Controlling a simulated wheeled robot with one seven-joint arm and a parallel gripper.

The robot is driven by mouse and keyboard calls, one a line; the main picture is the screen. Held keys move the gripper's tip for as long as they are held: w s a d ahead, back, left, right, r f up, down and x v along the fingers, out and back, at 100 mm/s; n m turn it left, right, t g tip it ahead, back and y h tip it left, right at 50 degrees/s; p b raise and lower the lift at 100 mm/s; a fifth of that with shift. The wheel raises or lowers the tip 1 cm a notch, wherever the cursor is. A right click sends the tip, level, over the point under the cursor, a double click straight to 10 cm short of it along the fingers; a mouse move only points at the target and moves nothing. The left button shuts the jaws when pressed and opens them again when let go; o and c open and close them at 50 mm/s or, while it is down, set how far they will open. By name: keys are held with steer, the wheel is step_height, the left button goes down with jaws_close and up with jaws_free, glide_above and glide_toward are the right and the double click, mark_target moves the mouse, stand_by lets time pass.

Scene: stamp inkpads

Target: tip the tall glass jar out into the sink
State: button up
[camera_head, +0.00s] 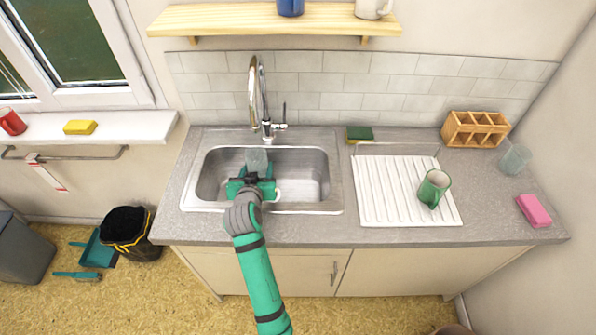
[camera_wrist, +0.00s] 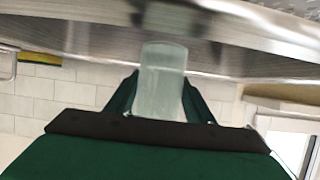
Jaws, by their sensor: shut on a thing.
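The tall glass jar (camera_head: 257,160), clear and pale, is held over the basin of the steel sink (camera_head: 313,207), near the tap. In the wrist view the jar (camera_wrist: 163,82) stands between the two fingers of my gripper (camera_wrist: 162,98). My gripper (camera_head: 256,172) is shut on it. The wrist view is upside down, with the sink at the top and wall tiles below, so my gripper is rolled over. A blurred grey patch shows beyond the jar's end; I cannot tell whether it is liquid or reflection. The jar's contents are not clear.
The tap (camera_head: 264,100) rises behind the basin. A sponge (camera_head: 360,133) lies right of it. A wooden caddy (camera_head: 474,129), another clear glass (camera_head: 515,158) and a pink sponge (camera_head: 534,210) stand further right. A shelf (camera_head: 270,20) hangs above.

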mark_target(266, 165)
steer(key=shift+r, duration=0.1)
stand_by(0.4)
steer(key=shift+d+r+m+y, duration=0.2)
steer(key=shift+d+m+y, duration=0.2)
steer(key=shift+m+y, duration=0.3)
steer(key=shift+d+f+m+y, duration=0.3)
steer(key=shift+m, duration=0.4)
steer(key=shift+d+r+m+y, duration=0.7)
steer(key=shift+r+m, duration=0.15)
steer(key=shift+m, duration=0.25)
steer(key=shift+d+f+m+t+y, duration=0.1)
steer(key=shift+f+m+t+y, duration=0.15)
steer(key=shift+m+y, duration=0.35)
steer(key=shift+a+r+m+t+y, duration=0.15)
steer(key=shift+r+m+t+y, duration=0.05)
steer(key=shift+r+m, duration=0.4)
steer(key=shift+a+r+m+t+y, duration=0.1)
steer(key=shift+r+m+t+y, duration=0.1)
steer(key=shift+r+m, duration=0.35)
steer(key=shift+m, duration=0.35)
steer(key=shift+f+m+t, duration=0.15)
steer(key=shift+m+t, duration=0.1)
steer(key=shift+m, duration=0.15)
steer(key=shift+d+r+m+t+y, duration=0.3)
steer(key=shift+d+r+m+y, duration=0.25)
steer(key=shift+d+m, duration=0.2)
